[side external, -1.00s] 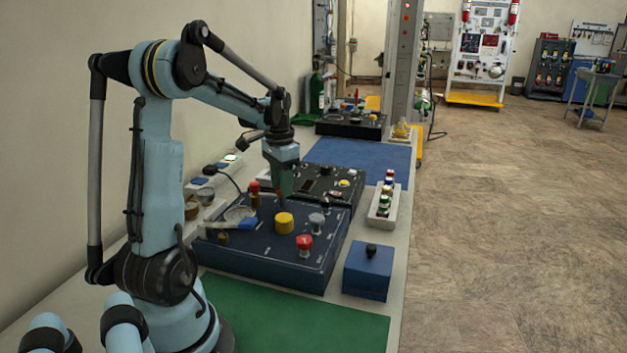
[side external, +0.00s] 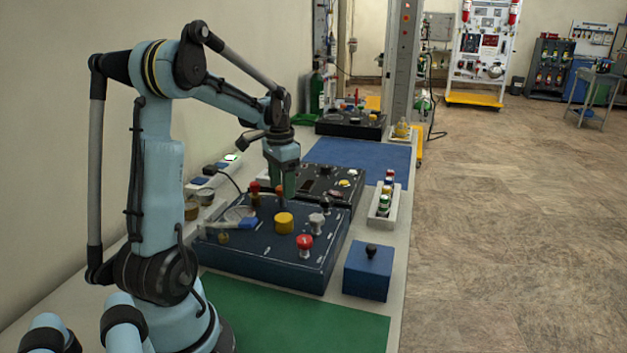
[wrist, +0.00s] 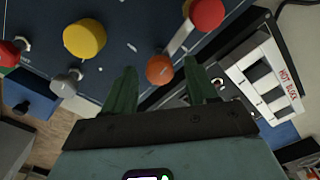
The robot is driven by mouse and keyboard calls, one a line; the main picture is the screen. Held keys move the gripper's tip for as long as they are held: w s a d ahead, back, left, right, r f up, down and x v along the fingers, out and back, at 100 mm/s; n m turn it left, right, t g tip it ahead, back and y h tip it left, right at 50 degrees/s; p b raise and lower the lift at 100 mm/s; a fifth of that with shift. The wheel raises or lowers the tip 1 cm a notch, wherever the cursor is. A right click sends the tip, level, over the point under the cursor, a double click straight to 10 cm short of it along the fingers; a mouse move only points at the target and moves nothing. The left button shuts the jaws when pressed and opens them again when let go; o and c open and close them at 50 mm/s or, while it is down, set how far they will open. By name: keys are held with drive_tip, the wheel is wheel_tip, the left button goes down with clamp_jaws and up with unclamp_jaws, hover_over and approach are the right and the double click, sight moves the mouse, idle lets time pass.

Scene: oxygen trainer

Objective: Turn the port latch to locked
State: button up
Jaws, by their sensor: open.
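A pale bar (wrist: 182,36) with an orange knob (wrist: 160,69) at one end lies on the dark blue panel (side external: 270,262); it looks like the latch lever. Its other end runs under or beside a red knob (wrist: 207,12). In the side view the orange knob (side external: 280,189) stands beside my gripper (side external: 286,192), with the red knob (side external: 254,187) to its left. My gripper also shows in the wrist view (wrist: 158,72), open, its green fingers on either side of the orange knob. I cannot tell whether they touch it. No lock marking is readable.
A yellow knob (side external: 284,223), a grey knob (side external: 317,222) and a red knob (side external: 305,242) stand on the panel nearby. A black panel (side external: 340,185) lies behind. A blue box (side external: 368,270) stands at the right. The green mat (side external: 300,315) in front is clear.

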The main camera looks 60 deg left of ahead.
wheel_tip(320, 180, up, 12)
idle(0.6)
drive_tip(key=d+f+t, duration=0.3)
drive_tip(key=d+f, duration=0.1)
drive_tip(key=d, duration=1)
drive_tip(key=d+f+m+t, duration=0.1)
drive_tip(key=d+f+t, duration=0.3)
drive_tip(key=d, duration=1.1)
